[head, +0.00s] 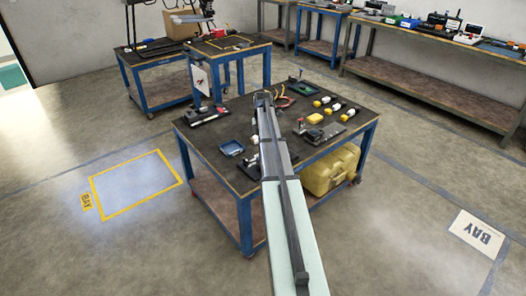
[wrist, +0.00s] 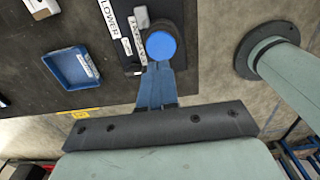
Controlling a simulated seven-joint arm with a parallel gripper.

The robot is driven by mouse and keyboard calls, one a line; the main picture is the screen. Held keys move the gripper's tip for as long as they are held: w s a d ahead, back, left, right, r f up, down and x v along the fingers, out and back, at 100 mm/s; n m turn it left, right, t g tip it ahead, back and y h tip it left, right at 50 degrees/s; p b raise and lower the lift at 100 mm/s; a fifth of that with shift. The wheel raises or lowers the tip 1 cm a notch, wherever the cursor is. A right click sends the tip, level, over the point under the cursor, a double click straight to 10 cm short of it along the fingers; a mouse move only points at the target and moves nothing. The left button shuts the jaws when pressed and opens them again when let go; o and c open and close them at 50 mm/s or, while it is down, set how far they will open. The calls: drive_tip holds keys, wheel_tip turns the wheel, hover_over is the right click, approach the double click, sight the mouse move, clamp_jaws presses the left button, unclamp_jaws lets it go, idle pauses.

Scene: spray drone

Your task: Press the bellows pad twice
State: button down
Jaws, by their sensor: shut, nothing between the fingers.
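In the wrist view, a round blue pad with a dark rim (wrist: 161,46) sits by a black plate with small white labels, one reading LOWER (wrist: 110,16). It looks like the bellows pad. My gripper (wrist: 158,68) is shut and empty, its narrow blue fingers pointing at the pad. The fingertips overlap the pad's near edge in the picture; I cannot tell whether they touch it. In the head view my arm reaches over the dark-topped workbench (head: 205,136), hiding my gripper and the pad.
A blue tray (wrist: 66,70) lies left of the pad, also seen in the head view (head: 232,148). Yellow and white bottles (head: 326,101) and a dark device (head: 208,115) stand on the bench. A yellow case (head: 330,170) sits on the lower shelf.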

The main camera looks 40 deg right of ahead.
wheel_tip(320, 180, up, 6)
idle(0.4)
idle(0.8)
drive_tip(key=d+y, duration=0.1)
drive_tip(key=d+r+y, duration=0.1)
drive_tip(key=d+y, duration=0.1)
drive_tip(key=shift+d+r, duration=0.25)
drive_tip(key=shift+r, duration=0.05)
drive_tip(key=x, duration=1.2)
drive_tip(key=shift+d+f, duration=0.1)
drive_tip(key=shift+f, duration=0.9)
